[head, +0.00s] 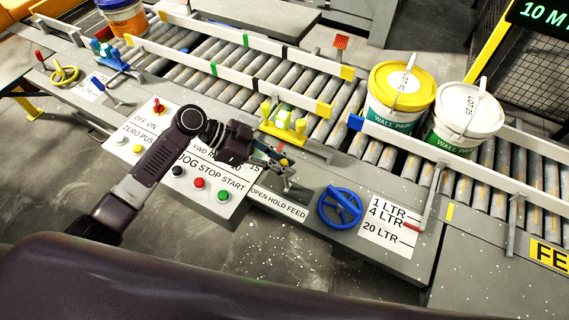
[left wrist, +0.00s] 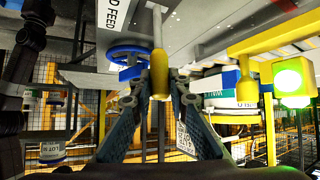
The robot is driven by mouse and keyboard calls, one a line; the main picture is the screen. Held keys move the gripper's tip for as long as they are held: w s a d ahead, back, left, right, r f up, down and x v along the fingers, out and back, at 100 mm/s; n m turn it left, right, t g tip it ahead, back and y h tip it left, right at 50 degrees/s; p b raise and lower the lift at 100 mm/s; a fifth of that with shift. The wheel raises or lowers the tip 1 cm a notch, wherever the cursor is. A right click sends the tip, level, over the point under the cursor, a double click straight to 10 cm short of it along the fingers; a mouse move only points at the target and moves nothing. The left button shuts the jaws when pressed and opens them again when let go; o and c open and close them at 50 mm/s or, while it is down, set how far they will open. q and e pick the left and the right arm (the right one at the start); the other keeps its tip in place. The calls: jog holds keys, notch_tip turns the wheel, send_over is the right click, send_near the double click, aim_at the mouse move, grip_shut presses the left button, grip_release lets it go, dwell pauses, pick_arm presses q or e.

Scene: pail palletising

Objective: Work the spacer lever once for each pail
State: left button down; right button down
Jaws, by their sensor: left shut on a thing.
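The spacer lever has a yellow knob (left wrist: 159,76); it stands by the OPEN HOLD FEED label (head: 279,203) at the bench's front edge. My left gripper (head: 284,167) is at this lever, and in the left wrist view its fingers (left wrist: 158,98) are shut on the yellow knob. The yellow spacer (head: 284,125) with upright pegs and a lit green lamp (left wrist: 293,80) is just behind. A yellow-lidded pail (head: 392,116) and a white-lidded pail (head: 456,130) stand on the rollers to the right. A blue-and-orange pail (head: 128,22) stands far left. My right gripper is not in view.
A blue handwheel (head: 340,207) and a red-tipped pointer (head: 412,227) on the litre scale (head: 388,238) lie right of the lever. A button panel (head: 195,170) is to the left. White guide rails (head: 234,77) line the conveyor; its rollers between spacer and far-left pail are clear.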

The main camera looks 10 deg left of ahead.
pick_arm(q)
jog(key=c, duration=1.8)
grip_release()
jog(key=v, duration=1.2)
jog(key=shift+c, duration=0.5)
